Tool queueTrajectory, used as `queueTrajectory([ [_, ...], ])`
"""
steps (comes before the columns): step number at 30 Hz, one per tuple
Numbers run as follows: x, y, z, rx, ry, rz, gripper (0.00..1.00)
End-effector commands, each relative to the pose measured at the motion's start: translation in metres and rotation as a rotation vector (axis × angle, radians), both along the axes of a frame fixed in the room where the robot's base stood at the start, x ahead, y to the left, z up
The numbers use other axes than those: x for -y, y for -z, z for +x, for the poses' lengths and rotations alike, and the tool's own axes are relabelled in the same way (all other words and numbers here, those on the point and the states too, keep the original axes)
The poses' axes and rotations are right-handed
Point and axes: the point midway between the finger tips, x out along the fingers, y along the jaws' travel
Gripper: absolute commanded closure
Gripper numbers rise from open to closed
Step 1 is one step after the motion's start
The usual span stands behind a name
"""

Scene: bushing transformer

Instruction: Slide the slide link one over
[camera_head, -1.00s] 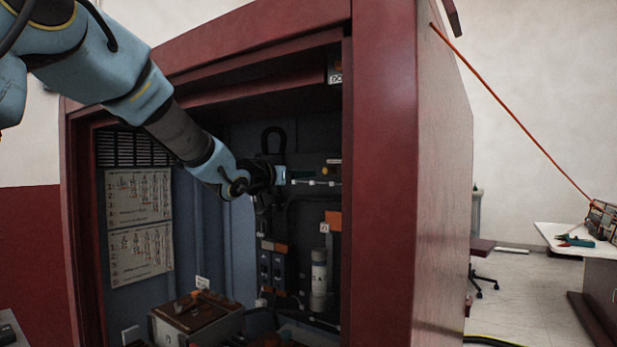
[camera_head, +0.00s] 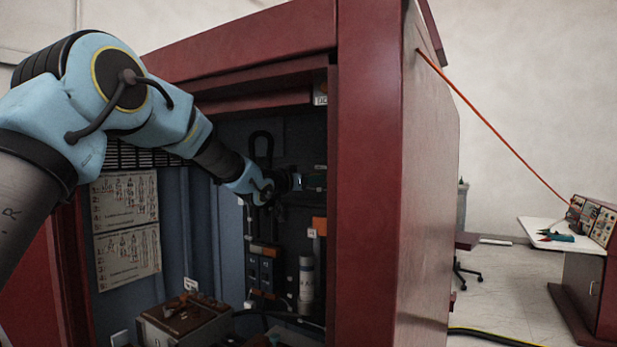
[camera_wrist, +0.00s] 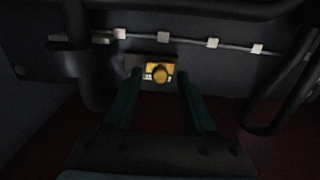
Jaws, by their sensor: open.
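My gripper (camera_wrist: 160,85) is open, its two green fingers apart and pointing at the dark back panel inside the red cabinet. A small yellow-orange piece with a round knob (camera_wrist: 160,73) is on a plate on that panel and appears between the fingertips; I cannot tell if they touch it. It may be the slide link; no label makes this sure. A thin rod with several pale tabs (camera_wrist: 163,37) runs across above it. In the head view my gripper (camera_head: 312,183) reaches into the upper right of the cabinet, its tips partly hidden by the door frame.
The red cabinet's right frame (camera_head: 365,190) stands close beside my gripper. Dark pipes or cables (camera_wrist: 290,85) flank it in the wrist view. Below are a grey cylinder (camera_head: 306,285), dark switch blocks (camera_head: 262,270) and a brown-topped box (camera_head: 185,318). A paper chart (camera_head: 127,230) hangs left.

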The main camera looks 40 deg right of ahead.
Motion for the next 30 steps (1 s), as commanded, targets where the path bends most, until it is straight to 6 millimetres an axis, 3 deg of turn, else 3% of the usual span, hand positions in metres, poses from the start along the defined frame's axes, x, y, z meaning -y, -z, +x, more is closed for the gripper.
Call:
queueTrajectory([
  [4, -0.0002, 0.0003, -0.0001, 0.000, 0.000, 0.000, 0.45],
  [19, -0.0004, 0.0002, -0.0001, 0.000, 0.000, 0.000, 1.00],
  [30, -0.0004, 0.0001, 0.0000, 0.000, 0.000, 0.000, 1.00],
])
